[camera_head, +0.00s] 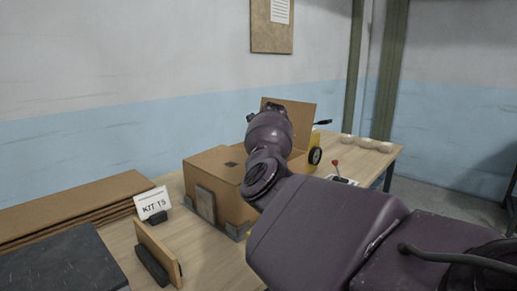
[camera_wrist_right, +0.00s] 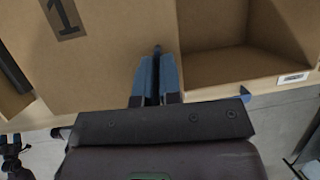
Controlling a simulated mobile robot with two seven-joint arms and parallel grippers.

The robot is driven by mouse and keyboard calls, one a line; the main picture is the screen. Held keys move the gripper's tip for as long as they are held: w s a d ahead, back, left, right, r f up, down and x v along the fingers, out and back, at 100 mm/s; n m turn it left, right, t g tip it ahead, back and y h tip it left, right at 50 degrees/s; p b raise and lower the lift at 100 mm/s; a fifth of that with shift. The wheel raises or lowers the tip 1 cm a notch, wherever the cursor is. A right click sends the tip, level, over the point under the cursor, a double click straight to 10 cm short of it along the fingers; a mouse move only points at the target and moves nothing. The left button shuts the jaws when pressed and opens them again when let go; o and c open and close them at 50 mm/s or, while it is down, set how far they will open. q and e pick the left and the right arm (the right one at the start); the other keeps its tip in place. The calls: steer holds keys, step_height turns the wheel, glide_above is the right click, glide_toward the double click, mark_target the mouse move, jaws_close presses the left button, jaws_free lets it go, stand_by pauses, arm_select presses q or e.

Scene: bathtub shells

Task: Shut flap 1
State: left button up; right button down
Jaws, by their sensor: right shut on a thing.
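The cardboard box (camera_head: 222,165) stands on the table, partly behind my right arm. Flap 1 (camera_wrist_right: 105,60), a brown panel with a dark "1" label, fills the left of the right wrist view. In the head view its dark label (camera_head: 231,164) shows on the box top, and it looks about level there. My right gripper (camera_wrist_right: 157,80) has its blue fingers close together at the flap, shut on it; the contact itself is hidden. To their right the box's inside (camera_wrist_right: 225,50) is open. My arm hides this gripper in the head view.
Another box flap (camera_head: 292,120) stands up at the back. A "KIT T5" card (camera_head: 153,203), a small brown board (camera_head: 158,252) in a dark stand, and stacked cardboard (camera_head: 75,208) lie left. A yellow tool (camera_head: 314,145) is behind. The table's right end (camera_head: 385,155) holds pale round items.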

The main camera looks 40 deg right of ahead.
steer(key=shift+f, duration=0.4)
steer(key=shift+d+f, duration=0.15)
steer(key=shift+f, duration=0.2)
steer(key=c, duration=1.3)
jaws_free()
steer(key=shift+d+f, duration=0.15)
